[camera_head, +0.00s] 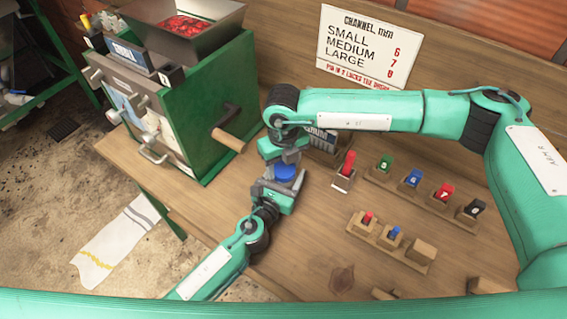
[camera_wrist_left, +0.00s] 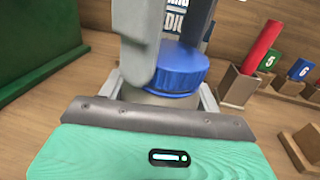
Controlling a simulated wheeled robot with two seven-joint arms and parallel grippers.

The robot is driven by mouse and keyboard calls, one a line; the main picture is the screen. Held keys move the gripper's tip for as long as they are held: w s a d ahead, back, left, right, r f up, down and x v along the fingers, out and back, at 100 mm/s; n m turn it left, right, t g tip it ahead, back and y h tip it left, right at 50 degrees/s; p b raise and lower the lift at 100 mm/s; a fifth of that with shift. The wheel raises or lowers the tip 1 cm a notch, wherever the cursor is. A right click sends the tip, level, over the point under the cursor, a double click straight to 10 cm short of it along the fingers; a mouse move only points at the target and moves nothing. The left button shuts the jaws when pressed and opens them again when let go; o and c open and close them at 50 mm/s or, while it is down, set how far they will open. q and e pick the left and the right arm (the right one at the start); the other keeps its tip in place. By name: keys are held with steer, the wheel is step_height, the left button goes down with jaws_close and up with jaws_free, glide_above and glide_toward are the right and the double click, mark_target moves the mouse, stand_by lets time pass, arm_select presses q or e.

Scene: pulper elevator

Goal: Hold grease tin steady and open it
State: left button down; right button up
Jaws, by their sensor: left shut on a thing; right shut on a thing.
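The grease tin has a blue lid (camera_head: 286,172) on top. In the left wrist view, the blue lid (camera_wrist_left: 180,70) sits on a short grey tin body (camera_wrist_left: 150,97), mostly hidden behind my left gripper's palm. My left gripper (camera_head: 279,187) comes in low from the left and is shut around the tin body. My right gripper (camera_head: 284,158) reaches down from above and is shut on the lid. Its grey fingers (camera_wrist_left: 170,60) straddle the lid in the left wrist view. The tin stands upright, with the lid in line with the body.
A green machine (camera_head: 205,110) with a red-filled hopper (camera_head: 187,24) and a wooden handle (camera_head: 228,140) stands left. Wooden racks (camera_head: 425,190) of coloured numbered pieces lie right, with a red-handled piece (camera_head: 347,165) nearer. A sign (camera_head: 362,48) hangs behind.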

steer(key=n, duration=1.8)
steer(key=shift+n, duration=0.4)
steer(key=n, duration=0.4)
steer(key=shift+s+n, duration=0.1)
steer(key=shift+n, duration=0.3)
steer(key=n, duration=0.2)
steer(key=shift+r+n, duration=0.1)
steer(key=shift+n, duration=0.3)
steer(key=n, duration=1.5)
